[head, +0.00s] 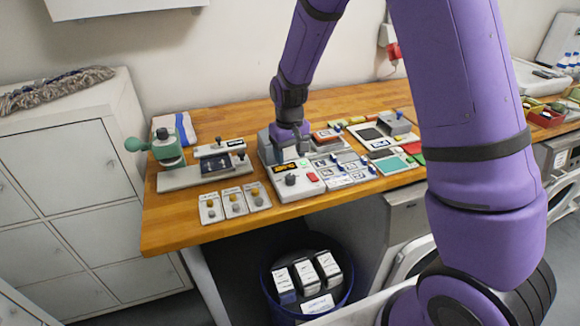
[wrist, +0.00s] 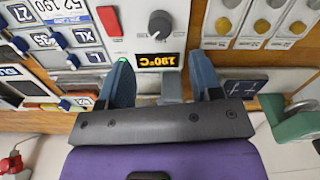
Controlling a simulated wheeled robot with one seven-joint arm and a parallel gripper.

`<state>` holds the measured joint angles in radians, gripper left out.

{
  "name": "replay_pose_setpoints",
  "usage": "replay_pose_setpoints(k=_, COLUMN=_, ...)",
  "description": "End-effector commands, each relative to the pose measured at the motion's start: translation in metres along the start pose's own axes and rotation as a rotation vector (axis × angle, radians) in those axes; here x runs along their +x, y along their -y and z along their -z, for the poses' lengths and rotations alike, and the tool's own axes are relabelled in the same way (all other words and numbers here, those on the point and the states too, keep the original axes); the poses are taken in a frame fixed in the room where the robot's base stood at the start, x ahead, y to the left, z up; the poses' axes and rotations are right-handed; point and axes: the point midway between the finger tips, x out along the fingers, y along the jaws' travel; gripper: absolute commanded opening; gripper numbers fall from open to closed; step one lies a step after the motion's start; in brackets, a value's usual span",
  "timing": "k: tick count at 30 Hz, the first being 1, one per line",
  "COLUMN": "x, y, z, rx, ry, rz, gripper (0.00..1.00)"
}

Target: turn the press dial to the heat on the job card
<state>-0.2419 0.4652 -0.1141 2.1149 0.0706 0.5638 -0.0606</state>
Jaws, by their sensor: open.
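The heat press control box (head: 295,185) stands near the front edge of the wooden bench. Its dark round dial (head: 291,180) has a pale pointer line; it also shows in the wrist view (wrist: 160,23). Beside the dial is a lit orange display (wrist: 157,60), upside down in the wrist view, which appears to read 190°C. My gripper (wrist: 159,70) is open and empty, its two fingers either side of the display and short of the dial. Small printed cards (head: 345,170) lie right of the box; I cannot tell which is the job card.
A red button (head: 312,177) sits right of the dial. Several small panels with knobs (head: 235,204) lie to the left. A green hand press (head: 167,150) stands at the bench's left end. A blue bin (head: 307,300) with boxes stands below. Bare wood lies along the front edge.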

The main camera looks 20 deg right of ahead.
Motion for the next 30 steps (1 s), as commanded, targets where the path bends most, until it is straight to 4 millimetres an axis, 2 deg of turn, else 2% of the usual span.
replay_pose_setpoints(k=3, x=-0.017, y=0.0, z=0.001, rx=-0.001, ry=-0.002, rz=0.0, gripper=0.59)
replay_pose_setpoints(k=7, x=-0.026, y=0.0, z=0.0, rx=-0.001, ry=-0.001, rz=0.0, gripper=0.59)
replay_pose_setpoints(k=24, x=-0.032, y=0.0, z=-0.001, rx=0.0, ry=-0.002, rz=0.001, gripper=0.59)
replay_pose_setpoints(k=26, x=-0.038, y=-0.001, z=-0.003, rx=0.002, ry=-0.009, rz=0.003, gripper=0.59)
replay_pose_setpoints(k=30, x=-0.069, y=-0.006, z=-0.016, rx=0.013, ry=-0.042, rz=0.012, gripper=0.59)
